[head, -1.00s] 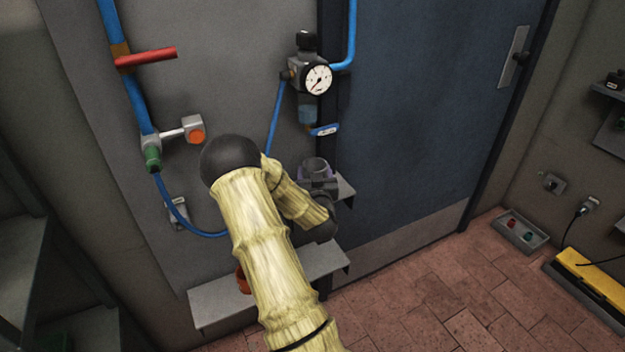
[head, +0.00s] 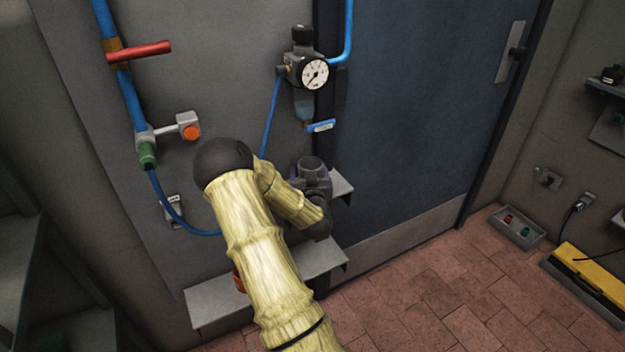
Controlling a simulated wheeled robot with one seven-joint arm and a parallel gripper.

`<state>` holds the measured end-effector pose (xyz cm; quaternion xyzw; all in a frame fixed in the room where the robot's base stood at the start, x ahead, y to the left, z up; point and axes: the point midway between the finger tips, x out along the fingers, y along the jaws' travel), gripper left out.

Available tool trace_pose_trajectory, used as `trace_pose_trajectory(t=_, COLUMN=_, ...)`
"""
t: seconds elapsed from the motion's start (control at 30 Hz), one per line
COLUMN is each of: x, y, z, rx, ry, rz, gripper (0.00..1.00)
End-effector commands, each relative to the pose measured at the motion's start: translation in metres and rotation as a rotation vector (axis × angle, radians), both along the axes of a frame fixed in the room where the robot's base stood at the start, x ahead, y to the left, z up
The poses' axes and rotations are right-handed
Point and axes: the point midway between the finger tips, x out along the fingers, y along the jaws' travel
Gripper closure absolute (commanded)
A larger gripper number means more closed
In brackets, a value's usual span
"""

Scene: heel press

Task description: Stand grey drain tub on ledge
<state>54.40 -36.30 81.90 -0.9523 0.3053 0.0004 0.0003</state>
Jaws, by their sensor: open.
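The grey drain tub (head: 312,164) looks like the dark grey, round-topped thing beyond my wrist, below the gauge unit. It is at the small upper ledge (head: 342,186); whether it rests on that ledge or is apart from it is hidden. My gripper (head: 316,186) is open at the tub, dark and partly hidden by my wrist, so its fingertips and any contact are unclear. A wider, lower ledge (head: 215,303) sticks out from the panel behind my arm, which covers its middle.
A gauge unit (head: 315,74) with a blue-handled valve (head: 321,126) hangs just above the tub. A blue hose (head: 190,224) loops at left, below an orange-button valve (head: 190,131). An orange-red thing (head: 238,279) shows partly behind my arm.

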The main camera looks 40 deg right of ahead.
Motion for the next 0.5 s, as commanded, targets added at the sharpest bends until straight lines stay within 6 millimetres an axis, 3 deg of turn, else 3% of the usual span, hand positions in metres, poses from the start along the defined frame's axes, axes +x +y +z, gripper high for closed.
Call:
trace_pose_trajectory(t=0.17, x=-0.013, y=0.002, z=0.003, rx=0.001, ry=0.001, rz=-0.01, gripper=0.28)
trace_pose_trajectory(t=0.5, x=-0.06, y=0.034, z=0.002, rx=0.001, ry=0.002, rz=-0.013, gripper=0.28)
